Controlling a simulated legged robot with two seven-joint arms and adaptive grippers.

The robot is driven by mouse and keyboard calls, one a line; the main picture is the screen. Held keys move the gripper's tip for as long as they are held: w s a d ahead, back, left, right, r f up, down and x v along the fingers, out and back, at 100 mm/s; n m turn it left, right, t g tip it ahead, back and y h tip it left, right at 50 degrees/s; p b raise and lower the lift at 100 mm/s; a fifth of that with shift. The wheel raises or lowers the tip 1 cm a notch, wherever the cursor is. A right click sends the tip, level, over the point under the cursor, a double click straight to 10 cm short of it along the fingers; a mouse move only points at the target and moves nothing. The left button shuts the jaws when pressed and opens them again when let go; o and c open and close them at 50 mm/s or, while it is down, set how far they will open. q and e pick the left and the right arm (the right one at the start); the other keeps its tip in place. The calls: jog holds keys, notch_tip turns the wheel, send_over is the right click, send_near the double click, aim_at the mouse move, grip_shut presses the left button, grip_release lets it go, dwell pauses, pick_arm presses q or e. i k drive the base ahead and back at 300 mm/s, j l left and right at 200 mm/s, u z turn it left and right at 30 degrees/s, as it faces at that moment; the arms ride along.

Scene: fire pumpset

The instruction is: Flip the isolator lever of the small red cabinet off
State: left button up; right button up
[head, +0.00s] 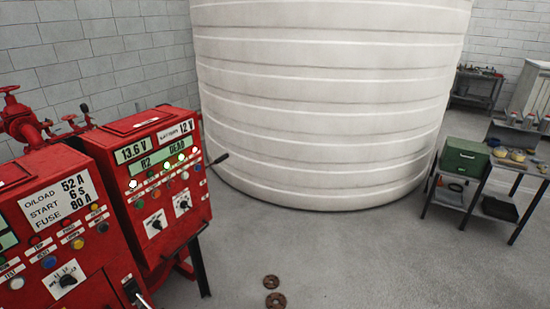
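The red cabinet (172,216) with the 13.6 V and 12 V displays stands left of centre, on dark legs. A lever with a black handle (217,160) sticks out from its right side, pointing right and slightly up. A larger-looking red cabinet (95,262) stands nearer at the lower left, cut off by the picture edge. A black and silver handle (134,290) shows at its lower right. I cannot tell from the label which cabinet is the small one. Neither of my grippers is in view.
A big white ribbed tank (325,100) fills the centre behind the cabinets. Red pipes and valves (22,122) are behind at left. Two brown round parts (274,300) lie on the floor. A table (482,180) with a green box (464,157) stands right.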

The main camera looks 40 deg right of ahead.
aim_at(225, 156)
jog(key=z, duration=1)
jog(key=i, duration=1.05)
jog(key=i+l+u, duration=0.1)
jog(key=i, duration=1)
